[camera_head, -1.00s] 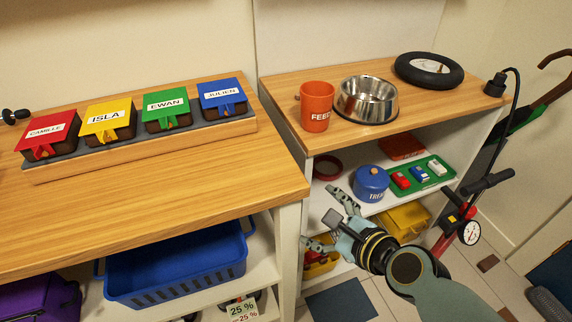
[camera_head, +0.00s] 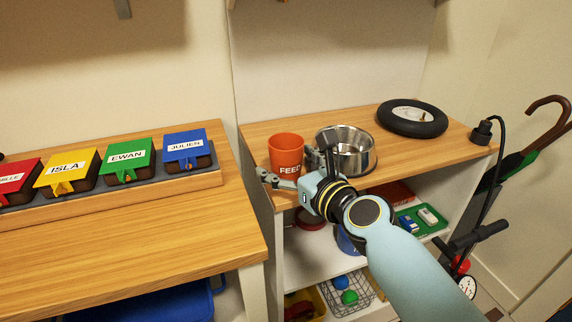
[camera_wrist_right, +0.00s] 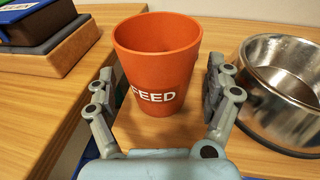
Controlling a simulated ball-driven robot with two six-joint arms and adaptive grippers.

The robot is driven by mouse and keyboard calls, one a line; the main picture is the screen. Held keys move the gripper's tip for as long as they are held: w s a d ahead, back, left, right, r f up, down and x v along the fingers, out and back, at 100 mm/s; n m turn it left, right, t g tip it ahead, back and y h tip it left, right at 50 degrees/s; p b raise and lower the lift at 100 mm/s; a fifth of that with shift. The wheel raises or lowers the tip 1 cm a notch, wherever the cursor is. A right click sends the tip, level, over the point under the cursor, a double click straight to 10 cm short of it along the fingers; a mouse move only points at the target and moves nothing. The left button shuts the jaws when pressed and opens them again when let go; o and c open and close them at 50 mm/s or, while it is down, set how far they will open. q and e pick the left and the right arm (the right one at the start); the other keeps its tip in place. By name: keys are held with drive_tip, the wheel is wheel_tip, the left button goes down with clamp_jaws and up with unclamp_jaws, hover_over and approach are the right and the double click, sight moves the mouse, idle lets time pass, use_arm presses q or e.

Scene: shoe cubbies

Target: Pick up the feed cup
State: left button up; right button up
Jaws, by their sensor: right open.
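The feed cup (camera_head: 286,152) is an orange cup with white FEED lettering. It stands upright on the wooden top of the right shelf unit, left of the steel bowl. My right gripper (camera_head: 290,174) is open at the front of the cup. In the right wrist view the cup (camera_wrist_right: 157,62) stands ahead between the two spread fingers (camera_wrist_right: 160,97), with a visible gap on each side. The cup's base shows on the wood. My left gripper is out of view.
The steel bowl (camera_head: 357,150) stands close right of the cup, near my right finger. A black tyre (camera_head: 412,118) lies farther right. At left, a rack (camera_head: 205,183) holds several coloured name boxes on another wooden top. Shelves below hold small items.

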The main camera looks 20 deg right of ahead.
drive_tip(key=shift+w+a+f, duration=0.1)
drive_tip(key=shift+w, duration=0.35)
drive_tip(key=shift+c, duration=0.2)
drive_tip(key=c, duration=1.3)
